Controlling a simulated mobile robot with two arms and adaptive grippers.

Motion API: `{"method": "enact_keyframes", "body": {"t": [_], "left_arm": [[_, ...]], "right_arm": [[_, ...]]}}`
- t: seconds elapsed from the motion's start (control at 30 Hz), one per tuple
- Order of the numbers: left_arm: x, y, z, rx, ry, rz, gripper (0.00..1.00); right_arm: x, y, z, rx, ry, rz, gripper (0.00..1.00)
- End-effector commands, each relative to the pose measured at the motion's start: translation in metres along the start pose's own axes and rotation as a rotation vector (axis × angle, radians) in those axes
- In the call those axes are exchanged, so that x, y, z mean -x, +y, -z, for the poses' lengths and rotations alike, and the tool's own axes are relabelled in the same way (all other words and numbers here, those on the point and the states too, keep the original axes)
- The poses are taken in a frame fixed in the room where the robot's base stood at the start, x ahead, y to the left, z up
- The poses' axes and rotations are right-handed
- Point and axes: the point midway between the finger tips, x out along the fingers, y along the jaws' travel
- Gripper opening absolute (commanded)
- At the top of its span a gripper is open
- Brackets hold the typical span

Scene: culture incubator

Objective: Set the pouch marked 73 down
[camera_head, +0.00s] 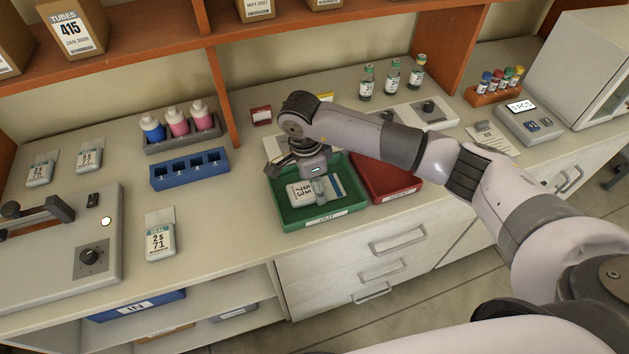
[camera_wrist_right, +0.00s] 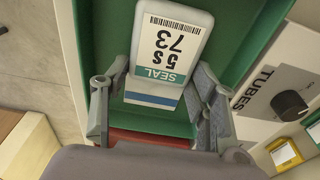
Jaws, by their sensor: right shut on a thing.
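The pouch marked 73 (camera_head: 301,193) is white with a printed label and a blue band. It is over or in the green tray (camera_head: 347,204), label up; I cannot tell whether it touches the tray floor. My right gripper (camera_head: 318,183) is shut on the pouch's banded end. In the right wrist view the pouch (camera_wrist_right: 172,45) lies between the two fingers of my right gripper (camera_wrist_right: 163,88), with the green tray (camera_wrist_right: 237,25) around it. My left gripper is not in view.
A red tray (camera_head: 385,187) adjoins the green one on the right. A pouch marked 71 (camera_head: 160,241) and a blue rack (camera_head: 190,169) are to the left. A sealing device (camera_head: 60,260) stands at far left. Bare counter lies between pouch 71 and the green tray.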

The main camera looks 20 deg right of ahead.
Motion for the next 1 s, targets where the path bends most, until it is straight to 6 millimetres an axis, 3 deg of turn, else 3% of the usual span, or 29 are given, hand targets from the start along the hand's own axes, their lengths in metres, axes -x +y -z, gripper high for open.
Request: {"method": "enact_keyframes", "body": {"t": [0.37, 0.4, 0.7, 1.0], "left_arm": [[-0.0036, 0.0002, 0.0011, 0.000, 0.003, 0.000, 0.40], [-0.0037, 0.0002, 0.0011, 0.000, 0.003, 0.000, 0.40], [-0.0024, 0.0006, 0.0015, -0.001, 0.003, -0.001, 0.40], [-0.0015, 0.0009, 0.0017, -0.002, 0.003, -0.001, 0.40]], "right_arm": [[-0.0070, -0.0005, -0.0012, 0.001, 0.000, 0.003, 0.22], [-0.0071, -0.0004, -0.0012, 0.001, -0.001, 0.002, 0.55], [-0.0057, -0.0004, -0.0010, 0.001, 0.000, 0.002, 0.74], [-0.0048, -0.0004, -0.0008, 0.001, 0.000, 0.002, 0.74]]}}
